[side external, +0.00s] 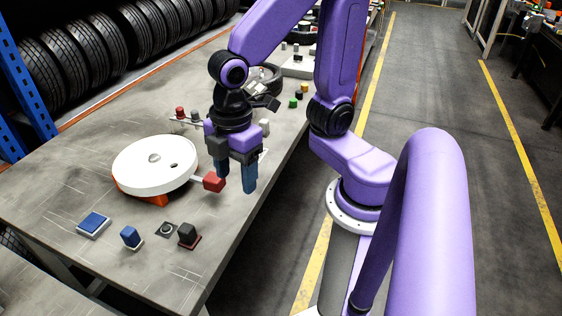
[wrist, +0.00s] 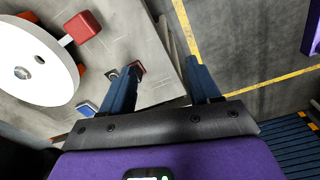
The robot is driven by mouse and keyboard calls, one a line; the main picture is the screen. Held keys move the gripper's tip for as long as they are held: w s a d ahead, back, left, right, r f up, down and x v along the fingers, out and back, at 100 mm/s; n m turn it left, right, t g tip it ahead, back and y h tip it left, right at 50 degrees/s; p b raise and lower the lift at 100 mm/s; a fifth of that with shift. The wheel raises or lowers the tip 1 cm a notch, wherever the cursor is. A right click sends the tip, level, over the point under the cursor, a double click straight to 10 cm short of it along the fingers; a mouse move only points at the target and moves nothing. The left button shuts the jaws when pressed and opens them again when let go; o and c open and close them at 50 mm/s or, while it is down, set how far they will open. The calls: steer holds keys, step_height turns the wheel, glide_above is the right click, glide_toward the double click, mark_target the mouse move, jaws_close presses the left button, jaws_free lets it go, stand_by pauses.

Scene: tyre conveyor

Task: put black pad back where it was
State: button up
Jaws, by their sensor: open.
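A black block (side external: 188,234) on a dark red base sits near the front edge of the table. A flat dark square pad with a ring on it (side external: 166,229) lies just left of it. I cannot tell for certain which of the two is the black pad. The dark red base with its block also shows in the wrist view (wrist: 138,68), close to the left finger and partly hidden by it. My gripper (side external: 236,186) points down with blue fingers apart and nothing between them. It hangs near the table's right edge, beside the red block.
A white round disc (side external: 152,163) on an orange base has an arm ending in a red block (side external: 214,182). A blue block (side external: 131,238) and a flat blue pad (side external: 93,224) stand left of the dark pieces. Small coloured pieces and a tyre lie farther back.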

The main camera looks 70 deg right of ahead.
steer(key=s+d+m, duration=0.2)
steer(key=s+d, duration=0.3)
steer(key=s, duration=0.2)
steer(key=shift+s+r, duration=0.25)
steer(key=shift+s, duration=0.05)
